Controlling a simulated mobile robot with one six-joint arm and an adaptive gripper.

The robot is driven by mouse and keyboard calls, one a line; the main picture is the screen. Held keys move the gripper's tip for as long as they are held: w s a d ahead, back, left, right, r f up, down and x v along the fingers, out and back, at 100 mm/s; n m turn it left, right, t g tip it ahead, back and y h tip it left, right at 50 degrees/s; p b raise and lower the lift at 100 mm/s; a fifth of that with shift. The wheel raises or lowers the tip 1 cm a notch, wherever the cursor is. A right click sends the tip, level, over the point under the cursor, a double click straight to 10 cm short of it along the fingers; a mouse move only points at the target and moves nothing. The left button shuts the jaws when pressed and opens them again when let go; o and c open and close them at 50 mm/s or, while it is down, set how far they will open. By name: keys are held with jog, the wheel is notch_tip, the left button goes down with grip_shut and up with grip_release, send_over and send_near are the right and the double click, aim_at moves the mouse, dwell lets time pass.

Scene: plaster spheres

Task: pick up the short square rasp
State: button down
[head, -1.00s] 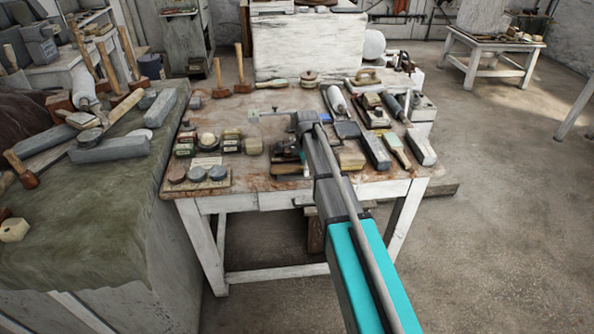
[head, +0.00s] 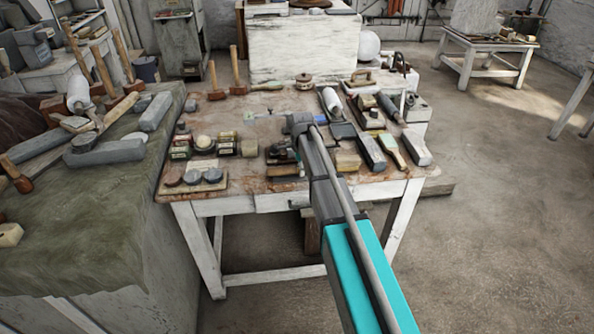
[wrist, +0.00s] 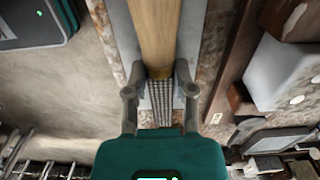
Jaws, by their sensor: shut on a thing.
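The rasp shows in the wrist view, with a pale wooden handle (wrist: 155,35) and a grey, toothed metal body (wrist: 161,98). My gripper (wrist: 159,71) has one finger on each side of it, shut on the rasp near where handle and metal meet. The handle runs up out of the wrist view, and the metal end passes under my gripper's body. In the head view my gripper (head: 299,122) is over the back middle of the worktable (head: 235,112). The rasp cannot be clearly made out there, as my arm and gripper cover that spot.
Planes and blocks (head: 371,151) crowd the table's right side. Dark tins (head: 227,143) and round pucks (head: 193,177) stand on the left. Two mallets (head: 214,82) stand at the back left. A cloth-covered bench (head: 110,215) borders the table on the left.

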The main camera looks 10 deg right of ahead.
jog(key=shift+r, duration=0.1)
notch_tip(320, 180, up, 3)
jog(key=p, duration=0.3)
jog(key=s+r+p, duration=0.9)
jog(key=s+p, duration=0.1)
jog(key=s, duration=0.4)
jog(key=shift+d+r, duration=0.3)
jog(key=shift+r, duration=0.1)
jog(key=c, duration=1)
grip_release()
grip_shut()
